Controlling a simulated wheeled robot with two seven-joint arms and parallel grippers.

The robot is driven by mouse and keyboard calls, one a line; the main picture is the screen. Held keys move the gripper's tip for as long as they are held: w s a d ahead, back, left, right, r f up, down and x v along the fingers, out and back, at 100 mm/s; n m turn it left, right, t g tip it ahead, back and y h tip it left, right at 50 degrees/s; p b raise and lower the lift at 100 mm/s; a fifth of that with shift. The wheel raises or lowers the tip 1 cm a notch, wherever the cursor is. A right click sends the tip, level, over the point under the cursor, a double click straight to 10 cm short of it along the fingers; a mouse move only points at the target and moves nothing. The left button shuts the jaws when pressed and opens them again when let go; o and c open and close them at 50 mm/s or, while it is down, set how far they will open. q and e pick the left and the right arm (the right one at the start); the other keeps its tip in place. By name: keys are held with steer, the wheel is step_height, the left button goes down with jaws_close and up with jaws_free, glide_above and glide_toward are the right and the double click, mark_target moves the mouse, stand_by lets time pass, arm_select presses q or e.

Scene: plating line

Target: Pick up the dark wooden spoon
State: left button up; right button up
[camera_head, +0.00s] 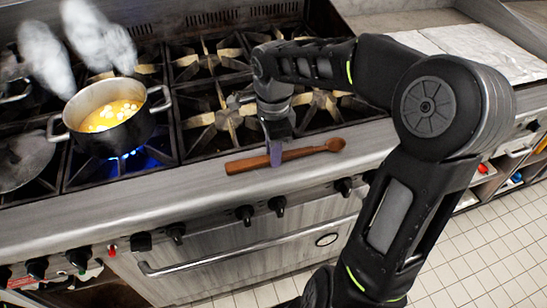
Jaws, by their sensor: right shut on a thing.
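The dark wooden spoon (301,153) is at the front ledge of the stove, its bowl end to the right and its thicker handle end to the left. My right gripper (275,155) points down over the handle and is shut on it. Whether the spoon still touches the ledge or is slightly above it, I cannot tell. My left gripper is not in view.
A steaming pot (113,121) of yellow soup stands over a blue flame at the left. A round lid (24,160) lies left of it. Burner grates (212,119) fill the stove top. Knobs (245,214) line the front. A pale cloth or paper (485,47) lies at the right.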

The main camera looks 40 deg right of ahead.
jaws_close()
steer(key=shift+r, duration=0.15)
steer(key=shift+r, duration=0.25)
step_height(320, 180, up, 9)
steer(key=shift+r, duration=0.15)
stand_by(0.6)
